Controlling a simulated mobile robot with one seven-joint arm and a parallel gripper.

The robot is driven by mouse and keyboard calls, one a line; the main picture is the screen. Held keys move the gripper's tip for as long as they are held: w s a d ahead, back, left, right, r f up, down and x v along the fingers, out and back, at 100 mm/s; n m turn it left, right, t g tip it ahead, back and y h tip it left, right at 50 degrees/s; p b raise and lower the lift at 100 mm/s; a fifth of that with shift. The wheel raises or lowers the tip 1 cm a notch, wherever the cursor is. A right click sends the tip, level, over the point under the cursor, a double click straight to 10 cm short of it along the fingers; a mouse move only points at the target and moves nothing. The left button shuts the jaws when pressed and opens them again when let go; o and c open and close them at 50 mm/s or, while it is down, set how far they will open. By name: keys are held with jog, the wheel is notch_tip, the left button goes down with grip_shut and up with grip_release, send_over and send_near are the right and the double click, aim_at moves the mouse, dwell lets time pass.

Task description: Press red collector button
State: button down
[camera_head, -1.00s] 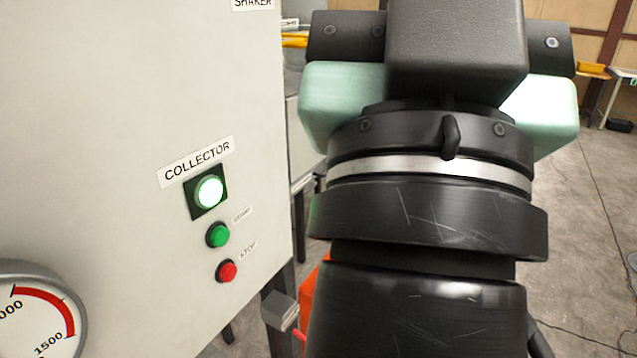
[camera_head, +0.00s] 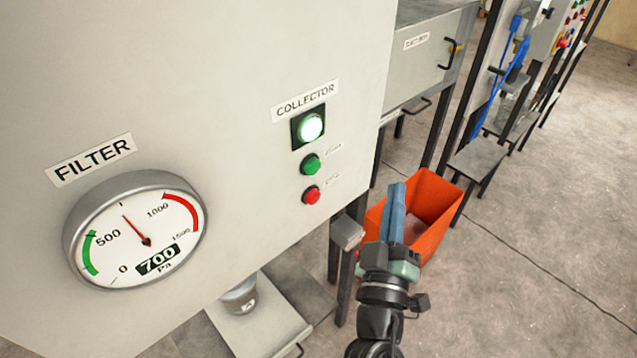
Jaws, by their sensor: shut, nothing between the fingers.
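The red collector button (camera_head: 312,195) is on the pale control panel (camera_head: 235,130), at the bottom of the column under the COLLECTOR label (camera_head: 305,98). Above it are a green button (camera_head: 311,164) and a lit green-white lamp (camera_head: 310,127). My gripper (camera_head: 396,190) is to the right of and a little below the red button in the picture, apart from the panel. Its blue-grey fingers are together and empty, pointing up in the picture. Nothing hides the red button.
A round FILTER gauge (camera_head: 135,230) reading 700 Pa sticks out of the panel at left. An orange bin (camera_head: 440,205) stands on the floor behind my gripper. A grey box (camera_head: 347,233) is under the panel's right edge. Open floor lies at right.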

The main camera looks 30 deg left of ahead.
aim_at(320, 194)
jog(key=s+a+f+n+g+y, duration=0.1)
jog(key=f, duration=0.4)
jog(key=s+a+f+n+g+y, duration=0.1)
jog(key=s+a+f+n+g, duration=0.1)
jog(key=f, duration=0.2)
jog(key=shift+s+f+p, duration=0.3)
jog(key=shift+f+p, duration=0.05)
jog(key=shift+p, duration=0.05)
jog(key=shift+a, duration=0.1)
jog(key=w+a+b, duration=0.2)
jog(key=w+a, duration=0.1)
jog(key=a, duration=0.5)
jog(key=shift+a+r, duration=0.1)
jog(key=shift+a, duration=0.05)
dwell(1.3)
jog(key=shift+w+a, duration=0.2)
jog(key=shift+a, duration=0.15)
jog(key=shift+w+a+b, duration=0.15)
jog(key=shift+a+b, duration=0.15)
jog(key=shift+a, duration=0.2)
dwell(0.9)
jog(key=shift+d, duration=0.1)
jog(key=shift+s+d+p, duration=0.35)
jog(key=shift+d, duration=0.45)
